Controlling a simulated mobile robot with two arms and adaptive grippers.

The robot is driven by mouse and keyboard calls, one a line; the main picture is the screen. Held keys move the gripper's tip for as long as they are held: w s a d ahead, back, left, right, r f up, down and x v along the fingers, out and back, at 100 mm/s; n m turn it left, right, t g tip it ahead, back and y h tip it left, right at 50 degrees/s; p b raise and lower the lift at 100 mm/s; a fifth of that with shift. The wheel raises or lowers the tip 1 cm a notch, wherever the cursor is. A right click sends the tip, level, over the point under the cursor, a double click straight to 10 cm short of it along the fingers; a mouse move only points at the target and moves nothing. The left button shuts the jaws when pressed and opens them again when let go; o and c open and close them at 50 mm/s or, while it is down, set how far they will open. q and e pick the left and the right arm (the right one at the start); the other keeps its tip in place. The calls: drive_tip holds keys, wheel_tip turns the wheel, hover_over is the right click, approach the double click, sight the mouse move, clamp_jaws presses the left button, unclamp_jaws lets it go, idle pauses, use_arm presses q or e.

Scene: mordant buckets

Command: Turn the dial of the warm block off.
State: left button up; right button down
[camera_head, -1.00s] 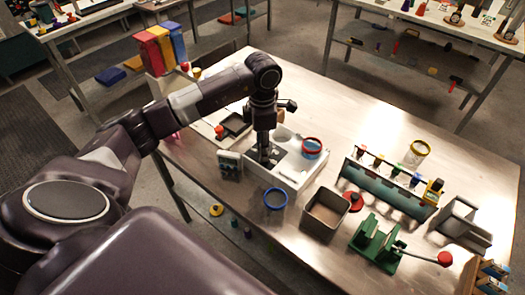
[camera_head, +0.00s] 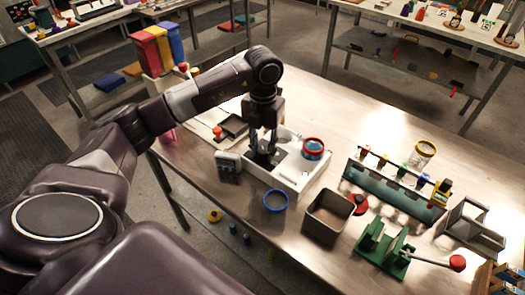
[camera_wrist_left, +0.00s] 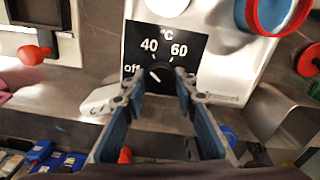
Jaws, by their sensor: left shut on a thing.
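The warm block (camera_head: 290,187) is a white box on the table with a black dial panel (camera_wrist_left: 135,42) marked off, 40, 60 and °C. The dark dial (camera_wrist_left: 160,77) is at the panel's lower edge, with a small white mark pointing up and left, roughly towards "off". My left gripper (camera_head: 263,150) comes down over the panel from above. Its fingers (camera_wrist_left: 158,90) are on either side of the dial and shut on it, hiding part of it. In the head view the gripper covers the dial. My right gripper is not in view.
A red-and-blue-rimmed pot (camera_head: 313,148) sits on the block's right part. A blue-rimmed bucket (camera_head: 276,201), a grey display box (camera_head: 228,166) and a brown bin (camera_head: 328,212) stand close by. A rack of bottles (camera_head: 395,188) and a green lever press (camera_head: 384,247) are to the right.

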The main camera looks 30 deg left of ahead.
sight(263, 151)
use_arm(q)
drive_tip(key=n, duration=0.4)
drive_tip(key=shift+w+r+n+b, duration=0.1)
drive_tip(key=shift+n+b, duration=0.2)
drive_tip(key=shift+b, duration=0.1)
drive_tip(key=shift+n, duration=1.5)
drive_tip(key=o, duration=1.2)
drive_tip(key=shift+d, duration=0.1)
drive_tip(key=shift+c, duration=0.2)
wheel_tip(263, 151, up, 12)
